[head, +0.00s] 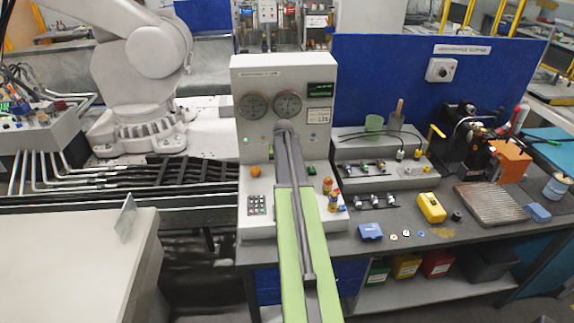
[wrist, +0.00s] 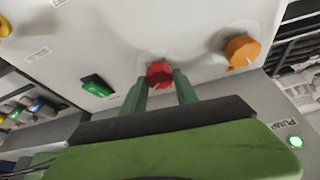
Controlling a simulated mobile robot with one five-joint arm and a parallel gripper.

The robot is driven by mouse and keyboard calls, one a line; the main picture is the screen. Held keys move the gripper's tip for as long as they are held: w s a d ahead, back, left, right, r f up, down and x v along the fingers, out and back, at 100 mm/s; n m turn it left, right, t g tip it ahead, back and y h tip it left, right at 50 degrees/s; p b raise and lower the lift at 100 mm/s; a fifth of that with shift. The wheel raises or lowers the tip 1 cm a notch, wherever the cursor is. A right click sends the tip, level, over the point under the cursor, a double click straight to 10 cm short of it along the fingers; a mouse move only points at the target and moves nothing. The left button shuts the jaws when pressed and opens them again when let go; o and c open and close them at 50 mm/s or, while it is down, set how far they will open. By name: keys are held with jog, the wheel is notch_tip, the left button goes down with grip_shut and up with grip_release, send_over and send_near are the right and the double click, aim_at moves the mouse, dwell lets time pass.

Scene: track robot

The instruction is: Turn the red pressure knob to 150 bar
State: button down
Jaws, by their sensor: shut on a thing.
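The red pressure knob (wrist: 159,73) shows in the wrist view on the pale panel, between the two green fingers of my gripper (wrist: 160,84). The fingers are shut on the knob from both sides. A small pale mark shows near its lower edge, too small to read. In the head view my green arm reaches up to the control panel (head: 276,76) and hides the knob and the fingertips.
An orange knob (wrist: 241,50) is to the right of the red knob in the wrist view, and a green rocker switch (wrist: 97,86) to the left. In the head view, a keypad (head: 257,205) and red-and-yellow fittings (head: 332,195) flank my arm.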

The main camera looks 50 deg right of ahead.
jog(key=shift+s+m, duration=0.15)
jog(key=shift+m, duration=0.25)
jog(key=c, duration=0.9)
grip_release()
jog(key=shift+c, duration=0.2)
jog(key=p+v, duration=1.6)
jog(key=v, duration=0.1)
jog(key=shift+w+r, duration=0.2)
jog(key=shift+a, duration=0.1)
